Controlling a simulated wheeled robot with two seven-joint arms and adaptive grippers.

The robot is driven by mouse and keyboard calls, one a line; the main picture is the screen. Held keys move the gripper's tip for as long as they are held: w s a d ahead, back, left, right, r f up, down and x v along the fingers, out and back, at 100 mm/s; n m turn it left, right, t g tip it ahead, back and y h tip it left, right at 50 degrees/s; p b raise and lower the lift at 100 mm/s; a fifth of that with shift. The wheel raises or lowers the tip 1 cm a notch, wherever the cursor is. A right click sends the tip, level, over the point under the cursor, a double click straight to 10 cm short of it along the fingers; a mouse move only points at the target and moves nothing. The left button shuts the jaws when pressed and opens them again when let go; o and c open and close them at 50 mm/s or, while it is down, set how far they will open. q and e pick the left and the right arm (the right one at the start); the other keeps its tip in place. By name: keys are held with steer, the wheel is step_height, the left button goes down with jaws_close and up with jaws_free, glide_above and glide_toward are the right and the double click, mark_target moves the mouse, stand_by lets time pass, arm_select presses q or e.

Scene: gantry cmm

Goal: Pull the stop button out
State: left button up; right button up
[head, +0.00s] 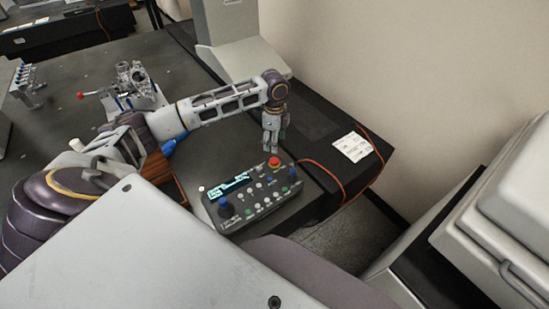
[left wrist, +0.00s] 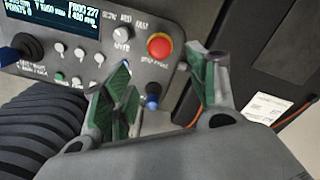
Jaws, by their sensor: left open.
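The red stop button (head: 274,161) is a round cap at the far right corner of the dark control box (head: 252,199). My left gripper (head: 272,144) points down just above and behind the button. In the left wrist view my left gripper (left wrist: 163,66) is open and empty, its green-padded fingers spread on either side of the button's lower part. I cannot tell whether a finger touches the button. My right gripper is not in view.
The control box has a lit display (head: 229,185), blue-topped joysticks (head: 224,203) and several small buttons. An orange cable (head: 325,170) runs from its right side past a white label (head: 351,147). A metal part on a fixture (head: 135,85) stands farther back on the dark table.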

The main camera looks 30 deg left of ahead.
mark_target(275, 160)
arm_select(q)
step_height(275, 160, down, 4)
steer(key=shift+r, duration=0.15)
step_height(275, 160, down, 5)
steer(key=shift+f, duration=0.7)
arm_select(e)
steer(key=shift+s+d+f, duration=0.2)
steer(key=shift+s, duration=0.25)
